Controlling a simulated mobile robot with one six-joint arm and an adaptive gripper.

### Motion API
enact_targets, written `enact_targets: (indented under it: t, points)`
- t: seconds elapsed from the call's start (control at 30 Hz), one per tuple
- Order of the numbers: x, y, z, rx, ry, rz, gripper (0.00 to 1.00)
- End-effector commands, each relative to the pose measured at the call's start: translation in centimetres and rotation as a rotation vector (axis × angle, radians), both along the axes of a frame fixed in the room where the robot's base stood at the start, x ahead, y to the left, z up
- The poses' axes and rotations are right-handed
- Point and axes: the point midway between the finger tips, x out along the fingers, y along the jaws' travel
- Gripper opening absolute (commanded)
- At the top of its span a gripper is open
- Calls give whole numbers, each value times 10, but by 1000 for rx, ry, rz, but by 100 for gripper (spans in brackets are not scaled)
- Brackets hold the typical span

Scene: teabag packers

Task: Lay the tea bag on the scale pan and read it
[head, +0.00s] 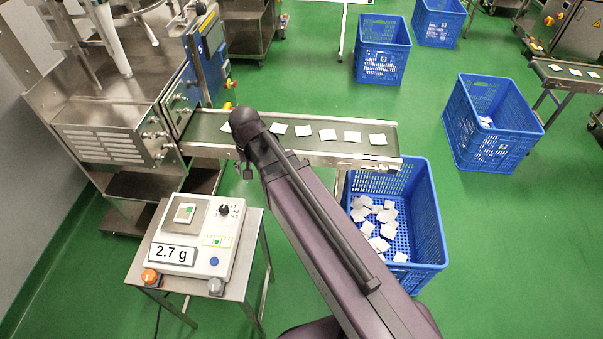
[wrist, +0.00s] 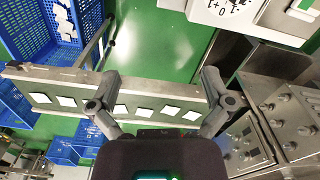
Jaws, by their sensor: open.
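The scale (head: 212,215) stands on a small metal table at the lower left in the head view. The display (head: 172,254) reads 2.7 g. In the wrist view, part of the scale (wrist: 240,12) shows at the top right, with the pan cut off by the edge. My gripper (wrist: 161,74) is open and empty above the conveyor side of the scene. In the head view my gripper (head: 247,168) is mostly hidden behind my arm.
A conveyor (head: 220,148) carries a row of tea bags (head: 328,134) from the packing machine (head: 110,120). A blue crate (head: 428,215) with loose tea bags stands under its right end. More blue crates (head: 455,120) stand on the open green floor. An orange button (head: 150,276) sits by the scale's front.

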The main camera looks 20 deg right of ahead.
Motion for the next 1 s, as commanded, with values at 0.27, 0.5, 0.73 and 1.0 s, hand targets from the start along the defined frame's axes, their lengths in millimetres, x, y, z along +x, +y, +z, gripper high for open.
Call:
enact_targets:
  t: [0.27,0.5,0.73,1.0]
  points:
    - [-34,-85,0,0,0,87,100]
    - [-51,-123,0,0,0,141,100]
    - [-54,-130,0,0,0,152,100]
    - [-53,-129,1,0,0,152,100]
